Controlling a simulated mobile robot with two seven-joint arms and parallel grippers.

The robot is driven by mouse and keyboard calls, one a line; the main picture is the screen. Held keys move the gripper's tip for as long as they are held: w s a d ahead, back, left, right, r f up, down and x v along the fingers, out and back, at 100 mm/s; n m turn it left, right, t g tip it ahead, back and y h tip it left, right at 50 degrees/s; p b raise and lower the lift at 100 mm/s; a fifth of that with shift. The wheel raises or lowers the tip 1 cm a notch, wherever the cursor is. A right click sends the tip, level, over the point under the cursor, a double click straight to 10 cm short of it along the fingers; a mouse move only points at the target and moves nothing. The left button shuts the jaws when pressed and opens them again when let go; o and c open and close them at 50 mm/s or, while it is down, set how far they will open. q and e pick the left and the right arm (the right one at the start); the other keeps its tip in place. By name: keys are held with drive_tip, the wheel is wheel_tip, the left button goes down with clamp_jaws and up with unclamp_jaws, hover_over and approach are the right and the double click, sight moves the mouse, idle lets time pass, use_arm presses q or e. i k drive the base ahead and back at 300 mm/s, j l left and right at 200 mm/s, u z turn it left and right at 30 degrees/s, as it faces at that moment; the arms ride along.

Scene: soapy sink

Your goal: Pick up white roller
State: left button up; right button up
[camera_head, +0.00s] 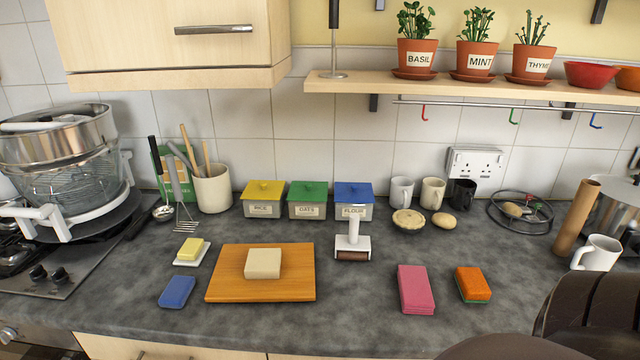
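The white roller (352,243) stands on the dark grey counter, right of the wooden board. Its white handle points up in front of the flour tin, and a brown cylinder (353,256) sits at the front of its white frame. The roller is upright, and nothing is holding it. Neither of my grippers is in view. A large dark rounded shape fills the bottom right corner; I cannot tell for certain whether it is part of my arm.
A wooden board (230,285) with a cream block (263,263) lies left of the roller. Pink (415,289) and orange (473,284) sponges lie to its right. Yellow, green and blue tins (353,194) stand behind. The counter directly in front of the roller is clear.

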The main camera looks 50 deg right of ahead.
sight(353, 241)
drive_tip(key=z, duration=1.65)
drive_tip(key=k+j, duration=0.1)
drive_tip(key=j, duration=0.85)
drive_tip(key=k+z, duration=0.05)
